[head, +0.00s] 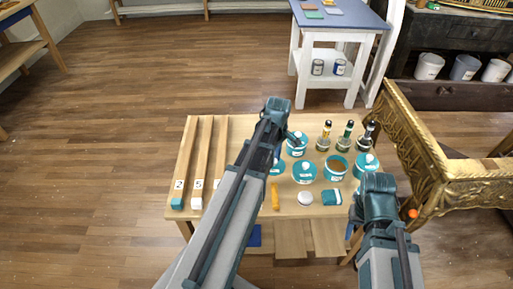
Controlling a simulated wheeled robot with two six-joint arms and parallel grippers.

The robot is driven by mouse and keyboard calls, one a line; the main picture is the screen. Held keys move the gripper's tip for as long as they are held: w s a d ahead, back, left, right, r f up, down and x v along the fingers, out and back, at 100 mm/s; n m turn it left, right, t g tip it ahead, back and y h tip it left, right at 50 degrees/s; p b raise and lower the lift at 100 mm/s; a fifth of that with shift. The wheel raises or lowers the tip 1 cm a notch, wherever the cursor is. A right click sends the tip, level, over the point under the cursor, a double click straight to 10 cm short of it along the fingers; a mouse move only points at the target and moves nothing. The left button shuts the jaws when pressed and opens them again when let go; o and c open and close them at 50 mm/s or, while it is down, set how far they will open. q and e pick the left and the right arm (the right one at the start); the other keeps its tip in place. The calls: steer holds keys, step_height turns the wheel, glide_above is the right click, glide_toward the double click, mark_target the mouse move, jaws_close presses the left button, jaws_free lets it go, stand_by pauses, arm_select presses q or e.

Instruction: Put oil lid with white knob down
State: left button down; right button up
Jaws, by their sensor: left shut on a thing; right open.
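My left arm reaches over the table, and my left gripper (290,137) is at the back row of teal tins, shut on what appears to be a white-knobbed lid (297,141). The fingertips are small and partly hidden by the wrist, so I cannot tell whether this lid touches the tin below it. An open teal tin (335,169) with brown contents stands in the front row. White-knobbed lids also show on the teal tins to its left (305,172) and right (366,163). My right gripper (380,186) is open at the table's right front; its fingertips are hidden.
Bottles (347,138) stand at the table's (235,130) back right. Long wooden strips (199,160) lie on the left. An orange stick (275,196), a white round piece (305,198) and a teal block (332,197) lie in front. The gilt console (420,130) stands close on the right.

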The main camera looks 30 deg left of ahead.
arm_select(q)
steer(key=shift+n, duration=0.5)
steer(key=w, duration=0.1)
steer(key=w+a+f, duration=0.1)
steer(key=w+a+b, duration=0.1)
steer(key=w, duration=0.1)
steer(key=shift+a+f, duration=0.25)
steer(key=shift+f, duration=0.15)
steer(key=w+a, duration=0.3)
steer(key=a, duration=0.1)
steer(key=w+a+f+b, duration=0.1)
steer(key=w+a, duration=0.2)
steer(key=a, duration=0.1)
steer(key=w+a, duration=0.3)
steer(key=a, duration=0.1)
steer(key=shift+w+a+f, duration=0.2)
steer(key=shift+w+a, duration=0.1)
arm_select(e)
step_height(320, 180, down, 3)
steer(key=shift+f, duration=0.1)
arm_select(q)
steer(key=shift+f, duration=0.1)
arm_select(e)
steer(key=shift+f, duration=0.1)
